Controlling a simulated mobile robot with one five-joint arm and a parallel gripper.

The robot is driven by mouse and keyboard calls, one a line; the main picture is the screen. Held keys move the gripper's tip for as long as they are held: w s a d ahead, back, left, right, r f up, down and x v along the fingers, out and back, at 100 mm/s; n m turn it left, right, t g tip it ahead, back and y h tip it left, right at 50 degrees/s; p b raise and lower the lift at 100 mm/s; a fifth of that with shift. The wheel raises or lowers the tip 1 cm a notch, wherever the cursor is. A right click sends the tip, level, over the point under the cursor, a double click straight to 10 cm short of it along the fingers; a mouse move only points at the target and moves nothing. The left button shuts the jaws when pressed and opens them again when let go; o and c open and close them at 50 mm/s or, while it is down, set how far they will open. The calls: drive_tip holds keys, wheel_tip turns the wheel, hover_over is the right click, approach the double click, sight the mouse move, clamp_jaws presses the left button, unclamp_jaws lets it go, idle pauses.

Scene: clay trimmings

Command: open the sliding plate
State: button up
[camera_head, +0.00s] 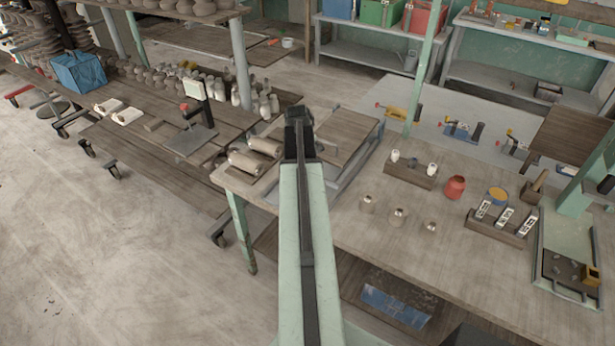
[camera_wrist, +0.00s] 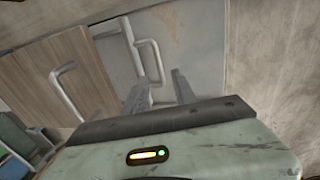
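In the wrist view, a flat grey metal plate (camera_wrist: 195,45) lies ahead of my gripper (camera_wrist: 160,78). A bent metal bar handle (camera_wrist: 158,62) stands by its left side, close to the fingertips. To the left is a brown wooden panel (camera_wrist: 75,50) with its own bar handle (camera_wrist: 66,92). I cannot tell for sure which is the sliding plate. The two fingers are apart with nothing visible between them; whether either touches the handle is unclear. In the head view, my gripper (camera_head: 299,116) is over the table's far left part, beside a wooden panel (camera_head: 347,128) in a grey frame; its fingers are hidden.
On the table (camera_head: 400,265), clay rolls (camera_head: 262,145) lie left of my arm. To the right stand small jars (camera_head: 398,213), a red pot (camera_head: 455,187) and a block with white pieces (camera_head: 503,222). A lower bench with pots (camera_head: 170,80) is at the left.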

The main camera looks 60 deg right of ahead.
drive_tip(key=f+b, duration=0.2)
drive_tip(key=d+f+b, duration=0.1)
drive_tip(key=f+b, duration=0.5)
drive_tip(key=shift+s+d, duration=0.15)
drive_tip(key=shift+d, duration=0.2)
drive_tip(key=shift+r, duration=0.1)
clamp_jaws()
idle(1.0)
